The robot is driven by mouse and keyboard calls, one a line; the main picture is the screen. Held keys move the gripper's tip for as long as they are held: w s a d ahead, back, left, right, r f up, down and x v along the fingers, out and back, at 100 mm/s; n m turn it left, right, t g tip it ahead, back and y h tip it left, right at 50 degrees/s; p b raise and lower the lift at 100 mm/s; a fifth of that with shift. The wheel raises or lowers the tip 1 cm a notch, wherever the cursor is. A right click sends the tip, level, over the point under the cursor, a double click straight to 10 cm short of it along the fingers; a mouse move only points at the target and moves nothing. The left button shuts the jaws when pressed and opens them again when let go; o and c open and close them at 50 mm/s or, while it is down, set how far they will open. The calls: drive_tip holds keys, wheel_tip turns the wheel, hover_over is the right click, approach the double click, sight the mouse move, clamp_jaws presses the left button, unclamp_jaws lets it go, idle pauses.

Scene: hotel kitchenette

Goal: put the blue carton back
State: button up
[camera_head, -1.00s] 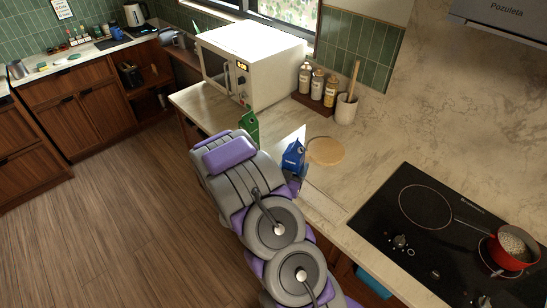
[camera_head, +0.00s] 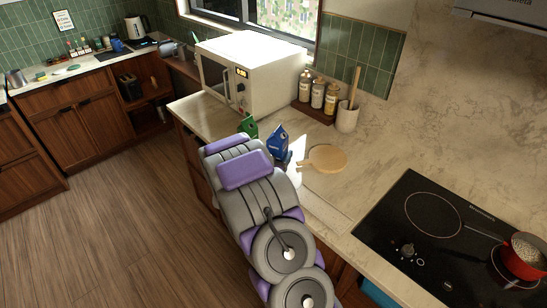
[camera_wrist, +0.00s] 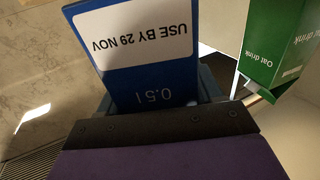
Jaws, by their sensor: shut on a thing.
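The blue carton (camera_head: 278,142) is near the counter's front edge in the head view, upright or nearly so. It is right of a green carton (camera_head: 249,127). In the wrist view the blue carton (camera_wrist: 135,55) fills the middle, its white label reading "USE BY 29 NOV" upside down. My gripper (camera_wrist: 160,98) is shut on it. The green carton (camera_wrist: 272,45), marked "Oat drink", stands close at the right there. My arm hides the blue carton's lower part in the head view, so I cannot tell whether it touches the counter.
A round wooden board (camera_head: 327,158) lies right of the blue carton. A white microwave (camera_head: 252,72) stands behind the cartons. Several bottles and a utensil pot (camera_head: 347,117) stand at the wall. A hob (camera_head: 430,225) with a red pot (camera_head: 524,255) is at the right.

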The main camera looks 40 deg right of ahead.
drive_tip(key=shift+w+d+f+b, duration=0.25)
drive_tip(key=shift+w+f+b, duration=0.15)
drive_tip(key=shift+w+f, duration=0.65)
drive_tip(key=shift+w+d+f+b, duration=0.25)
drive_tip(key=shift+w+f+b, duration=0.15)
drive_tip(key=shift+w+f, duration=0.6)
drive_tip(key=shift+r, duration=0.15)
drive_tip(key=o, duration=1.3)
drive_tip(key=shift+o, duration=0.2)
drive_tip(key=shift+a, duration=0.1)
drive_tip(key=p+v, duration=0.1)
drive_tip(key=v, duration=1.1)
drive_tip(key=shift+p, duration=0.4)
